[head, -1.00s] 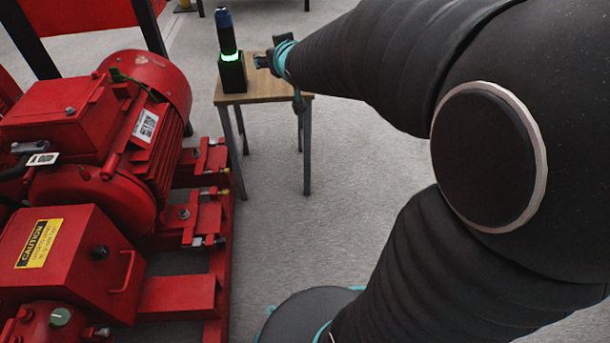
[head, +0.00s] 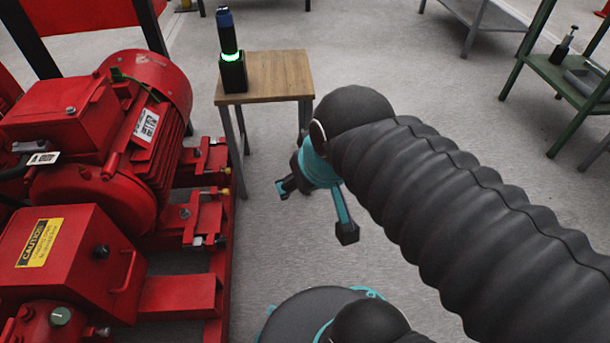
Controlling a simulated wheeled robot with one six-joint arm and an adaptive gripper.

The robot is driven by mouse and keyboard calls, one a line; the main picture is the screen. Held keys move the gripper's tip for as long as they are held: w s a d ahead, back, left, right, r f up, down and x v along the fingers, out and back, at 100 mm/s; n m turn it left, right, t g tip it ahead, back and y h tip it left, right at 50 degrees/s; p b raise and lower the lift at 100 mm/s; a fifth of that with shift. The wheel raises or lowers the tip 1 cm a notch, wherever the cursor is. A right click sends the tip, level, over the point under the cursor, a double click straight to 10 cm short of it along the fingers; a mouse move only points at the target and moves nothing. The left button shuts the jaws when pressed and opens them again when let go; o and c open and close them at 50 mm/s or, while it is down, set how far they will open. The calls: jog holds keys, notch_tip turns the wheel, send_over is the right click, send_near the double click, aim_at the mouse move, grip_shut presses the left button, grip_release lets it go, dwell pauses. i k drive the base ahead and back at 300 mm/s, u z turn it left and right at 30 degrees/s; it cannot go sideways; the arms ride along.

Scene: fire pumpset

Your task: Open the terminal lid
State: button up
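The red motor (head: 150,95) stands at the left. A red box (head: 62,105) on its side, probably the terminal box, has a flat top that looks closed; I cannot make out a separate lid edge. My gripper (head: 284,188) is right of the motor and its red base frame, in front of the small wooden table, in free air and apart from the box. It is small and partly turned away, so its finger opening is unclear. I see nothing held in it.
A dark tool with a green glowing ring (head: 228,40) stands in a black holder on the small wooden table (head: 280,75). A red guard with a yellow caution label (head: 40,243) is at lower left. Green shelving (head: 570,85) stands at right. Grey floor lies between.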

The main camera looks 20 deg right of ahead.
aim_at(47, 102)
jog(key=k, duration=0.55)
jog(key=z, duration=0.6)
jog(key=i, duration=1.05)
jog(key=u, duration=0.75)
